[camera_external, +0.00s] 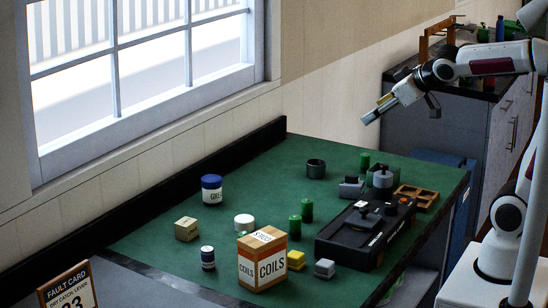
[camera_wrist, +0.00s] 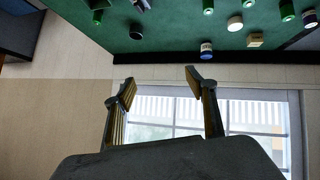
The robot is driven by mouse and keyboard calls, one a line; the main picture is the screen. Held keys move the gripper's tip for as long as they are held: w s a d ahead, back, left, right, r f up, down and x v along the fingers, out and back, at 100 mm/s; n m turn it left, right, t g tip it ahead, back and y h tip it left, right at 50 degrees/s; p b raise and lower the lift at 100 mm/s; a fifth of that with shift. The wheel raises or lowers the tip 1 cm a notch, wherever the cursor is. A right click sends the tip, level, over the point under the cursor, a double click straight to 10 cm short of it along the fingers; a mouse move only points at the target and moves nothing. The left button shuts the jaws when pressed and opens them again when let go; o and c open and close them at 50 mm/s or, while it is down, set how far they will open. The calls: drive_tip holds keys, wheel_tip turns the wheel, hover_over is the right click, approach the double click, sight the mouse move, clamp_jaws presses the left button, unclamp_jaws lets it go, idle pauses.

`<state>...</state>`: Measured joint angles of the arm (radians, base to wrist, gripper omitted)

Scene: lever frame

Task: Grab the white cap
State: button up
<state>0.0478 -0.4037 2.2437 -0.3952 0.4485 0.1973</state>
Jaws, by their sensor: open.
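The white cap (camera_external: 244,222) is a small round disc lying on the green table mat, between a wooden cube and two green cylinders. In the wrist view the white cap (camera_wrist: 235,23) shows near the top edge, right of centre. My gripper (camera_external: 372,117) is held high above and beyond the far right part of the table, well away from the cap. In the wrist view my gripper (camera_wrist: 157,85) has its two fingers spread wide with nothing between them.
A blue-lidded jar (camera_external: 212,189), a wooden cube (camera_external: 187,229), a small jar (camera_external: 208,257) and a COILS box (camera_external: 262,260) surround the cap. Green cylinders (camera_external: 307,210) and a black lever fixture (camera_external: 365,232) stand to its right. The window wall borders the table's back.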

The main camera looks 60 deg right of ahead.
drive_tip(key=w+r+n+t+y, duration=0.1)
drive_tip(key=w+r+t, duration=0.15)
drive_tip(key=w, duration=0.65)
drive_tip(key=w+r+n+t, duration=0.2)
drive_tip(key=w+r, duration=0.1)
drive_tip(key=w, duration=0.5)
drive_tip(key=w+a+f+n+y, duration=0.2)
drive_tip(key=w+a+n+y, duration=0.3)
drive_tip(key=w, duration=0.7)
drive_tip(key=w+a+f+n+g+y, duration=0.1)
drive_tip(key=a+f+n+g+y, duration=0.3)
drive_tip(key=f, duration=0.5)
drive_tip(key=w+a+f+n+g+y, duration=0.1)
drive_tip(key=a+f+n+g+y, duration=0.2)
drive_tip(key=a+f, duration=0.5)
drive_tip(key=s+f+g, duration=0.1)
drive_tip(key=f, duration=0.2)
drive_tip(key=s+d+f+g+y, duration=0.1)
drive_tip(key=s+f+g, duration=0.1)
drive_tip(key=f, duration=0.2)
drive_tip(key=s+d+f+g+y, duration=0.1)
drive_tip(key=f, duration=0.2)
drive_tip(key=shift+s+d+f+g, duration=0.1)
drive_tip(key=shift+s+f+g, duration=0.2)
drive_tip(key=shift+s, duration=0.1)
drive_tip(key=shift+s+f, duration=0.35)
drive_tip(key=shift+f, duration=0.1)
